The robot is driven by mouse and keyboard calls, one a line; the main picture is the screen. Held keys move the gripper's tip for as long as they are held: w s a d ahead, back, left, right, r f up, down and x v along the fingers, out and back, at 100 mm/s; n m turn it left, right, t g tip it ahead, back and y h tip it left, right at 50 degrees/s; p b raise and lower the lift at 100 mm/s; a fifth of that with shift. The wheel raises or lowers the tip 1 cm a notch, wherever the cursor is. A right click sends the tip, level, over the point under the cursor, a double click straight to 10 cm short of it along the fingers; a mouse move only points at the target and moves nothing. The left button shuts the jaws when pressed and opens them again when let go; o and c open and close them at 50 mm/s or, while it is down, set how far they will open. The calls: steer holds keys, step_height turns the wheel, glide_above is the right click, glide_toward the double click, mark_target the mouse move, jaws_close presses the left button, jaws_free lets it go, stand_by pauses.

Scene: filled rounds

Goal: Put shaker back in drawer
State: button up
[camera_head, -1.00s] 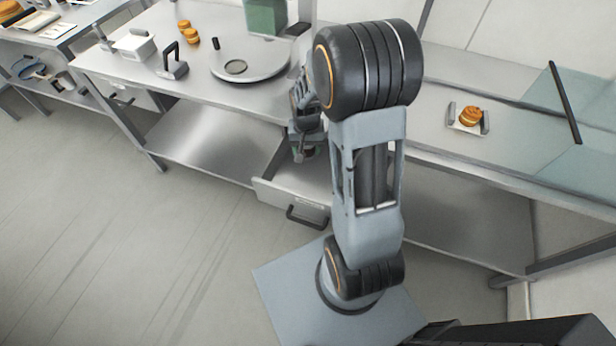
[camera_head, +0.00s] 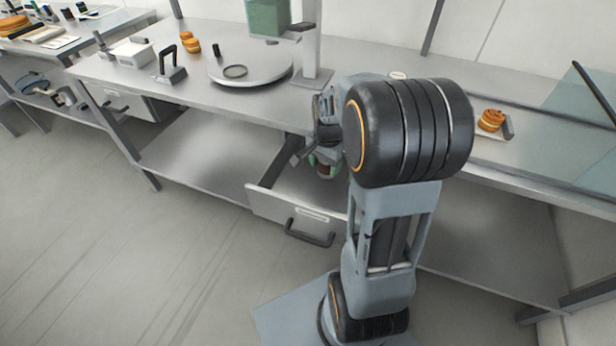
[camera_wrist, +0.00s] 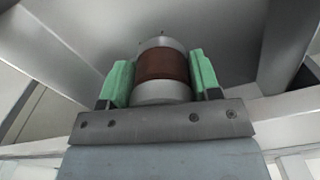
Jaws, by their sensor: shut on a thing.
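The shaker (camera_wrist: 162,68) is a small cylinder with a brown-red band between pale metal ends. In the wrist view it sits between the two green pads of my gripper (camera_wrist: 162,75), which is shut on it. In the head view my gripper (camera_head: 322,166) is at the open drawer (camera_head: 268,204), over its inside, and the shaker's brown side (camera_head: 323,171) shows only in small part. The drawer is pulled out under the counter and has a dark handle (camera_head: 310,238). I cannot tell whether the shaker touches the drawer floor. My arm hides the drawer's right side.
The steel counter (camera_head: 200,85) above the drawer holds a round plate (camera_head: 265,70), a white container (camera_head: 133,52) and stacked buns (camera_head: 189,42). A lower shelf (camera_head: 200,150) lies left of the drawer. A bun on a small tray (camera_head: 491,121) stands at the right.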

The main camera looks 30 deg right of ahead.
steer(key=w+f, duration=0.1)
steer(key=f, duration=0.1)
steer(key=w+a+f, duration=0.1)
steer(key=w+f, duration=0.1)
steer(key=w+a+f, duration=0.1)
steer(key=w+f, duration=0.1)
steer(key=shift+w+a+f, duration=0.15)
steer(key=shift+a, duration=0.1)
steer(key=shift+f+b, duration=0.35)
steer(key=shift+f, duration=1.2)
steer(key=shift+f, duration=0.1)
steer(key=shift+f, duration=0.15)
steer(key=o, duration=1)
